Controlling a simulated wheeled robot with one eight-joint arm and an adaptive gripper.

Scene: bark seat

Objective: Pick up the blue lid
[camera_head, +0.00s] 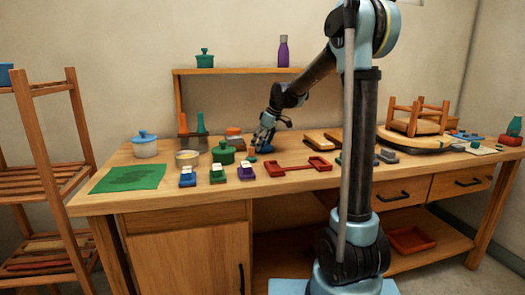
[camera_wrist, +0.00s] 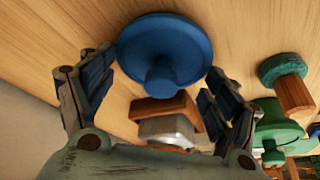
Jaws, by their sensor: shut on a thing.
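A round blue lid (camera_wrist: 165,50) with a knob in its middle fills the upper centre of the wrist view, knob side towards the camera. In the head view my gripper (camera_head: 266,138) is low over the back middle of the workbench, with a small part of the blue lid (camera_head: 265,149) showing just under the fingers. Whether the lid touches the bench is hard to tell. A white pot (camera_head: 145,149) with another blue lid (camera_head: 144,135) stands further left.
A green pot (camera_head: 223,154) and an orange-topped jar (camera_head: 233,132) stand left of my gripper. A shelf (camera_head: 236,71) runs behind. A green cloth (camera_head: 128,177) lies at the left.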

